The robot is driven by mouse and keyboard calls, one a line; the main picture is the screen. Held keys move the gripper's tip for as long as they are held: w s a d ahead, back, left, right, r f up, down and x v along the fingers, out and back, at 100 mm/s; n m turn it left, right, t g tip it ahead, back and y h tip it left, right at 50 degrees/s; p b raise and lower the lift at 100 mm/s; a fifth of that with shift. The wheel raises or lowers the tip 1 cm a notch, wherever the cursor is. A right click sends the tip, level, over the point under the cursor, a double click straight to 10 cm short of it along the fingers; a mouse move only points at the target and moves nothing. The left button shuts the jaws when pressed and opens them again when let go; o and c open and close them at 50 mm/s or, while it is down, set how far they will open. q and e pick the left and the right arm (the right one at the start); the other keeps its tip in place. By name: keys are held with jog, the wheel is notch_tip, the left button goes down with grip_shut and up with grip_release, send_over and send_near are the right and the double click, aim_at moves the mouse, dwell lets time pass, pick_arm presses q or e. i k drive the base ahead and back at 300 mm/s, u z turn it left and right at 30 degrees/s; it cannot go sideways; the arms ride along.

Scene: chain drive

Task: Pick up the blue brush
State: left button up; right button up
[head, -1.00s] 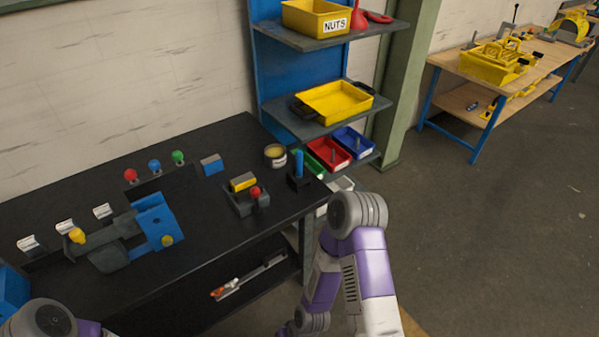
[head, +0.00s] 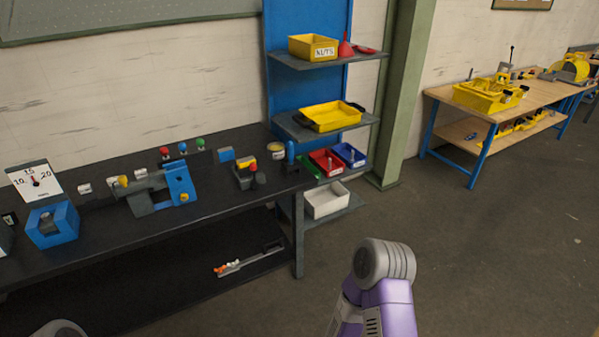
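No thing in view can be surely told as the blue brush. An upright blue handle (head: 291,151) stands at the right end of the black workbench (head: 215,200); its lower end is unclear. A small blue and grey block (head: 226,155) lies to its left, towards the back of the bench. I cannot tell bristles on either. Neither gripper shows in the head view. Part of my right arm shows at the bottom right, apart from the bench, and a bit of my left arm at the bottom left.
Shelves right of the bench hold a yellow NUTS bin (head: 313,48), a yellow tray (head: 331,117), red (head: 326,162) and blue (head: 349,155) bins and a white bin (head: 326,200). A blue clamp-like fixture (head: 180,184) stands on the bench. The floor at right is open.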

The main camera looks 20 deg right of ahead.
aim_at(291, 162)
jog(key=z, duration=0.65)
jog(key=i, duration=1.85)
jog(key=u, duration=0.55)
